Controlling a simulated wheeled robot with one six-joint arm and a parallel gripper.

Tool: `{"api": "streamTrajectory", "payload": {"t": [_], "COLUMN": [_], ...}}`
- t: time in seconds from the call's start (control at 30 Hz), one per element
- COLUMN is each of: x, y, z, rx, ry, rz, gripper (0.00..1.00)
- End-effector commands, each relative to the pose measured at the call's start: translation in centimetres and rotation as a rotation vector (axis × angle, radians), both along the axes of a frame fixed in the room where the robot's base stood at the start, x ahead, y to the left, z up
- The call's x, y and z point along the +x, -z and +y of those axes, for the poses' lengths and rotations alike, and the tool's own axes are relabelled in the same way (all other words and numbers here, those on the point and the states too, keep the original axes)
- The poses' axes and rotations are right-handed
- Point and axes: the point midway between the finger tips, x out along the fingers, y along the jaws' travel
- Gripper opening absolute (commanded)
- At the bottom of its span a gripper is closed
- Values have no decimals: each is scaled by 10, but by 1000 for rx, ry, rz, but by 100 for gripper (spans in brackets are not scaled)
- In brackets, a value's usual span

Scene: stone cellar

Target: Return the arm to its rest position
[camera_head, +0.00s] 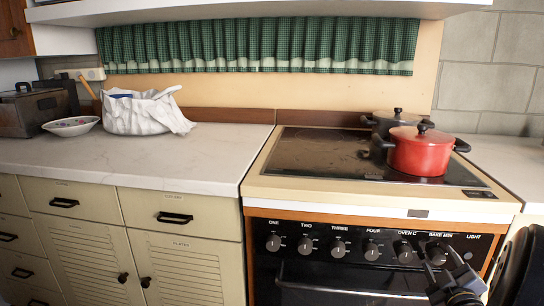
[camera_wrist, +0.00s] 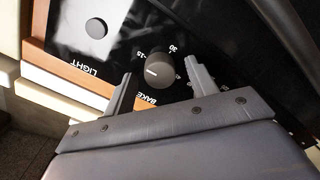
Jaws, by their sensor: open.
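My gripper (camera_head: 442,262) is at the lower right of the head view, in front of the stove's control panel. In the wrist view its two fingers (camera_wrist: 158,75) are spread apart with nothing held. The bake timer knob (camera_wrist: 152,69) shows between the fingertips. I cannot tell how much space lies between the fingers and the knob. In the head view the gripper stands just below and in front of that knob (camera_head: 436,249).
The stove (camera_head: 300,150) carries a red pot (camera_head: 420,155) and a darker pot (camera_head: 392,121) behind it. A counter (camera_head: 150,160) at left holds a white bag (camera_head: 140,113), a bowl (camera_head: 70,126) and a dark box (camera_head: 35,110). The oven handle (camera_head: 345,292) runs below the knobs.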

Motion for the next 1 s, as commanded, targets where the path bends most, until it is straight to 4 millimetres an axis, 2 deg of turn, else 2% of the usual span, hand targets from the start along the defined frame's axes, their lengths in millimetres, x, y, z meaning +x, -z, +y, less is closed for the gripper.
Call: {"api": "streamTrajectory", "payload": {"t": [0.7,0.97,1.0], "x": [0,-1,-7], "y": [-1,-1,0], "z": [0,0,1], "rx": [-533,-677,-673], "ry": [-1,0,2], "rz": [129,164,163], "gripper": [55,55,55]}}
